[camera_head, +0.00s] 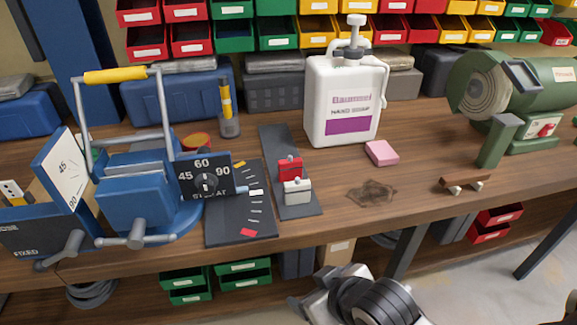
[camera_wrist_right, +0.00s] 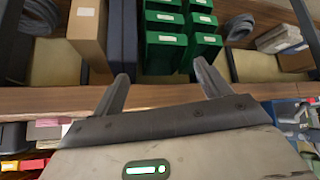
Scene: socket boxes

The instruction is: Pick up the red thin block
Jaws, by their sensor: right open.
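A flat pinkish-red block (camera_head: 382,152) lies on the wooden workbench (camera_head: 440,130) in the head view, just right of the white soap bottle (camera_head: 342,100). A smaller red block (camera_head: 290,168) stands on a dark plate (camera_head: 300,207) left of it, behind a white block (camera_head: 297,191). My right gripper (camera_head: 318,296) is low in the head view, in front of the bench edge and well apart from both blocks. In the right wrist view its two fingers (camera_wrist_right: 161,84) are spread with nothing between them. My left gripper is not in view.
A blue machine (camera_head: 150,190) with a tall handle fills the bench's left side. A green grinder (camera_head: 510,95) stands at the back right. A small brown piece (camera_head: 466,183) lies near the front right. Green bins (camera_wrist_right: 165,40) sit on the lower shelf. Bench around the pinkish block is mostly clear.

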